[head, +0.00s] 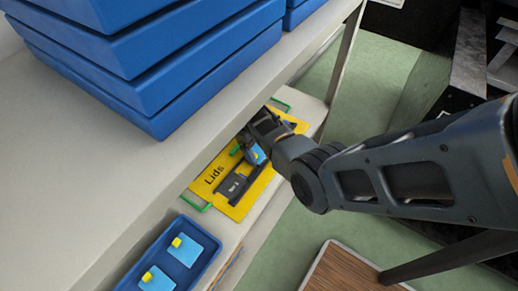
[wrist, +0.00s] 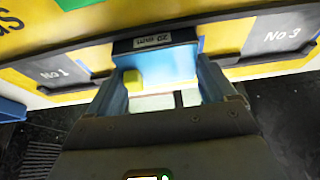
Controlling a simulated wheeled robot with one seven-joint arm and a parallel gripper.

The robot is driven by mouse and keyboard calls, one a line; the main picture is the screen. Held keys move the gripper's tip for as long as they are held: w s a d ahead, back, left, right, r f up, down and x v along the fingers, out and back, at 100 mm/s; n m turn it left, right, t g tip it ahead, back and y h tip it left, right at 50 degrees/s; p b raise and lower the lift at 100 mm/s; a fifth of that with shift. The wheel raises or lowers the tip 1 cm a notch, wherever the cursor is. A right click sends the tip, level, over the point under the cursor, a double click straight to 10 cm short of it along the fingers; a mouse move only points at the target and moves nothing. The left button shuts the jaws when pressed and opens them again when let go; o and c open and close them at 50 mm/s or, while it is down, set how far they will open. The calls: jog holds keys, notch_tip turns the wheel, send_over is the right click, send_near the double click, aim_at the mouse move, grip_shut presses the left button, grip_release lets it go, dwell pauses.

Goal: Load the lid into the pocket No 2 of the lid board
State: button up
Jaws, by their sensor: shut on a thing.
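The yellow lid board (head: 237,209), marked "Lids", lies on the lower shelf. My gripper (head: 255,147) is over its middle, shut on a light blue lid (head: 257,155) with a yellow knob. In the wrist view the lid (wrist: 170,65) sits between the fingers of my gripper (wrist: 158,88), against a dark label piece. The lid is between the dark pocket No 1 (wrist: 60,72) and pocket No 3 (wrist: 280,38). The pocket at the lid is mostly hidden, so I cannot tell whether the lid rests in it.
A blue tray (head: 142,253) with light blue, yellow-knobbed pieces stands on the shelf at lower left. Stacked blue bins (head: 165,75) stand on the upper shelf (head: 120,160), whose edge runs close to the board. A wooden-topped stool or table (head: 345,272) is at the bottom.

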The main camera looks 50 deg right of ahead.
jog(key=shift+f, duration=0.2)
jog(key=o, duration=0.9)
jog(key=shift+r, duration=0.1)
jog(key=shift+c, duration=0.2)
jog(key=v, duration=1.2)
jog(key=shift+p, duration=0.45)
jog(key=shift+s, duration=0.1)
